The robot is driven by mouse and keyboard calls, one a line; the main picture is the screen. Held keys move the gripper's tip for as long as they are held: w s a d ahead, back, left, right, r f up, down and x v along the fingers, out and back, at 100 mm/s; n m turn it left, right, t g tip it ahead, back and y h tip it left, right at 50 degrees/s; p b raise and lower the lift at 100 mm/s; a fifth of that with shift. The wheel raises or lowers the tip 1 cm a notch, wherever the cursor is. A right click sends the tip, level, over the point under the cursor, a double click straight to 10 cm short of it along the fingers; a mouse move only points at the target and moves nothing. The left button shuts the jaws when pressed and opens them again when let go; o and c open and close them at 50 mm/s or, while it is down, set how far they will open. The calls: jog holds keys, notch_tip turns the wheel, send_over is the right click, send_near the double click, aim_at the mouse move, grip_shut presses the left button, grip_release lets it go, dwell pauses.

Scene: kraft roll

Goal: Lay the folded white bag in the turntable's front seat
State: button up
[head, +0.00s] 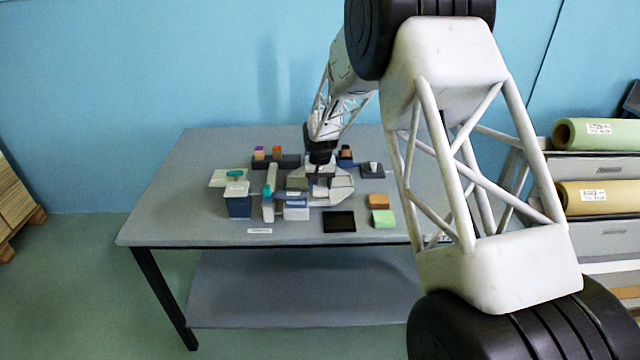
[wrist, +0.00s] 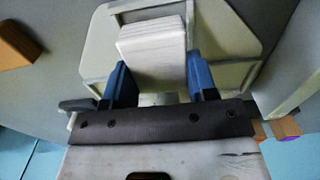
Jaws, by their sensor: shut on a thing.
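The folded white bag (wrist: 153,42) is a pale, layered, flat block between the two blue fingers of my gripper (wrist: 160,84) in the wrist view. My gripper is shut on it. The turntable (wrist: 232,45) shows below the bag as a pale grey-green plate with raised edges and dividers. The bag overlaps its seat at the top middle of the wrist view; I cannot tell whether it touches the floor of the seat. In the head view my gripper (head: 319,180) is low over the turntable (head: 341,190), and the bag is too small there to make out.
A blue bin (head: 237,206) and a white-and-blue box (head: 296,211) stand left and in front of the turntable. A black pad (head: 339,221), orange block (head: 378,201) and green block (head: 384,218) lie front right. A dark rack (head: 275,162) stands behind left. The table's left end is clear.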

jog(key=shift+s+f, duration=0.25)
jog(key=shift+f, duration=0.4)
jog(key=o, duration=1)
jog(key=shift+s+f, duration=0.1)
jog(key=shift+w+r, duration=0.15)
jog(key=shift+r, duration=2.2)
jog(key=shift+w+r, duration=0.15)
jog(key=shift+r, duration=2.15)
